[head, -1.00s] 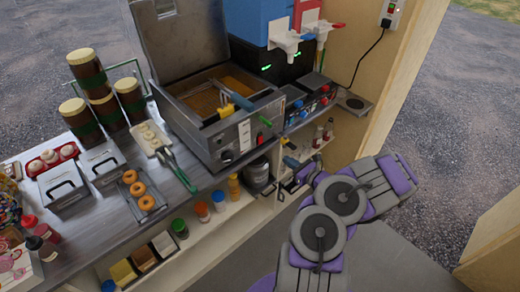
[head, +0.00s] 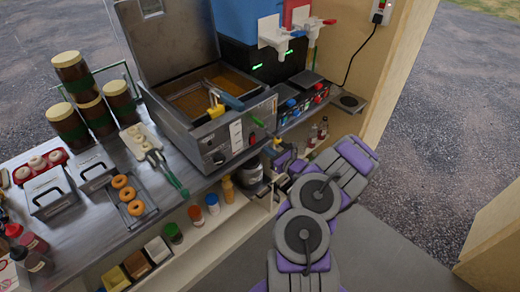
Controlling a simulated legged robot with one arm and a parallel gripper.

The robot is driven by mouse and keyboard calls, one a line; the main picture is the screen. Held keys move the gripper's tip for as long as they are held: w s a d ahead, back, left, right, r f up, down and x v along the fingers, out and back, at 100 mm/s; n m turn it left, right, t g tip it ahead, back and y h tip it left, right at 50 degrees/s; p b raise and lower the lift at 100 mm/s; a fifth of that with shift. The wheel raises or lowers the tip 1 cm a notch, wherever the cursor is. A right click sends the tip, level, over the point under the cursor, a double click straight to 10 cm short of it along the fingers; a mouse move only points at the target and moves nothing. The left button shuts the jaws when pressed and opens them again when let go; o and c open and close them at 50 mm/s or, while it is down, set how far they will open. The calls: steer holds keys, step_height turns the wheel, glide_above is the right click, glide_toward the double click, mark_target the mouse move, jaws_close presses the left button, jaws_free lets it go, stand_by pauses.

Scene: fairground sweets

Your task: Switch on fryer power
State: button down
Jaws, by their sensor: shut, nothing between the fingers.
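The fryer (head: 165,125) is a steel box on the counter with its lid raised and golden oil inside. Its front panel carries a dark knob (head: 218,158), a pale label (head: 236,136) and a small red switch (head: 252,138) near the right edge. Whether the switch is on or off is too small to tell. My gripper (head: 272,150) is shut and empty, just right of the panel's lower right corner. It is partly hidden by my arm, and I cannot tell whether it touches the fryer.
A basket handle (head: 229,101) sticks out over the fryer's front. A unit with red and blue knobs (head: 303,101) stands at its right. Doughnuts (head: 127,194) and jars (head: 92,105) are at left. The floor at lower right is clear.

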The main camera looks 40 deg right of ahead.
mark_target(254, 144)
steer(key=w, duration=0.2)
steer(key=w+b, duration=0.1)
steer(key=shift+w+a+f, duration=0.2)
steer(key=shift+w+a, duration=0.45)
steer(key=shift+w, duration=0.2)
steer(key=shift+d, duration=0.1)
steer(key=shift+w+d, duration=0.1)
steer(key=shift+d, duration=0.15)
steer(key=shift+w+a+t+b, duration=0.15)
steer(key=shift+a+t+b, duration=0.05)
steer(key=shift+t+b, duration=0.1)
